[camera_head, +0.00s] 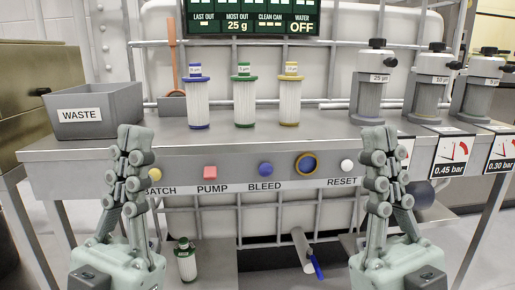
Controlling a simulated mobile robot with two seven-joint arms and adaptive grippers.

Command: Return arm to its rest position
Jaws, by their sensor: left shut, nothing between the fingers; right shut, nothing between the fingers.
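My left gripper (133,140) points upward in front of the left part of the bench's front edge, with its fingers together and nothing between them. It partly covers the area by the yellow BATCH button (155,174). My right gripper (378,140) points upward in front of the right part of the bench, also with its fingers together and empty. It stands just right of the white RESET button (346,166). Neither gripper appears to hold or touch anything.
The steel bench (325,138) carries a grey WASTE bin (112,112), blue (197,107), green (244,105) and yellow (290,100) capped filters, and grey housings (368,90). Its front has PUMP (210,172) and BLEED (266,169) buttons. Space between my grippers is clear.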

